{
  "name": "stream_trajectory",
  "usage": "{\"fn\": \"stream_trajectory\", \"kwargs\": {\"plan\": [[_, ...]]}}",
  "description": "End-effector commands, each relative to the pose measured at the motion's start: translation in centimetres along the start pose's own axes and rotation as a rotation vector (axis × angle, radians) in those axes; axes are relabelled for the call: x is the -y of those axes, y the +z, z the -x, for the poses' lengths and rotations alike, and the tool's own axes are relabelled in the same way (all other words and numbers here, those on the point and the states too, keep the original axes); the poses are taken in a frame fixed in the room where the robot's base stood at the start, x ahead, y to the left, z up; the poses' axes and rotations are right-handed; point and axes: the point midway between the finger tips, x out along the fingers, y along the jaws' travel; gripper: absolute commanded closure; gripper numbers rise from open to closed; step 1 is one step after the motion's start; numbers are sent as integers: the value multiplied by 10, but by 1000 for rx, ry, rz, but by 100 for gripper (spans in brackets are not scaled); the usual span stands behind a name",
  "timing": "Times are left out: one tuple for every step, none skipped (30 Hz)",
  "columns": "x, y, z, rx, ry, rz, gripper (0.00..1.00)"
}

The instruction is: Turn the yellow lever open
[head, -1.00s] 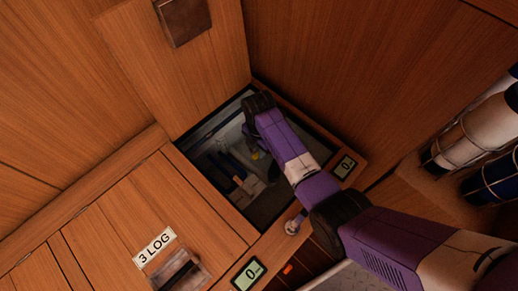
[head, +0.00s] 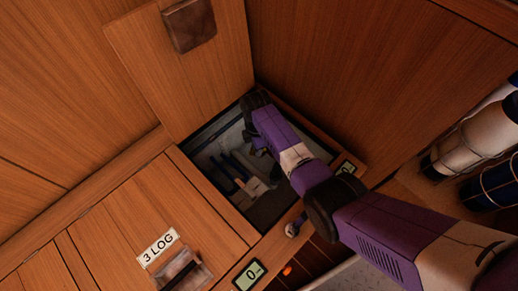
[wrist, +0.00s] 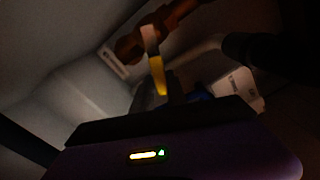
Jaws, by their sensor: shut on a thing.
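The yellow lever (wrist: 158,73) shows in the wrist view, slanting down from a brownish valve body (wrist: 130,47) on a pipe. Its pale upper end is by the valve and its yellow end reaches my gripper (wrist: 168,92). My gripper is shut on the lever's yellow end. The fingers are dark and partly lost in shadow. In the head view my arm reaches down into the open locker, and the gripper and lever are hidden behind the wrist or too dark to make out.
The locker opening (head: 198,158) has tight wooden edges around my arm. Its raised lid (head: 185,75) stands behind. Blue-handled items (head: 240,170) lie inside. A pale pipe (wrist: 195,52) and a white labelled block (wrist: 238,88) are close by the gripper.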

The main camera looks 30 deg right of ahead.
Motion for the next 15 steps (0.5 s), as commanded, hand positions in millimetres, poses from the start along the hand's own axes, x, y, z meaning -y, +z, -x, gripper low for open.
{"fn": "stream_trajectory", "kwargs": {"plan": [[-4, 1, 1, 1, 0, -48, 100], [-6, 1, 1, 1, 1, -76, 100], [-8, 2, 1, 1, 0, -114, 100], [-10, 2, 1, 1, 0, -143, 100], [-12, 2, 0, 1, 0, -171, 100], [-15, 3, 0, 1, 1, -208, 100], [-16, 3, 0, 1, 2, -236, 100], [-18, 4, 0, 1, 1, -262, 100], [-20, 4, 0, 1, 1, -298, 100], [-22, 5, 0, 1, 2, -323, 100], [-23, 5, 0, 1, 1, -347, 100], [-25, 6, 0, 1, 1, -379, 100], [-26, 7, 0, 1, 1, -403, 100], [-27, 7, 0, 1, 1, -424, 100], [-29, 8, 0, 1, 1, -451, 100]]}}
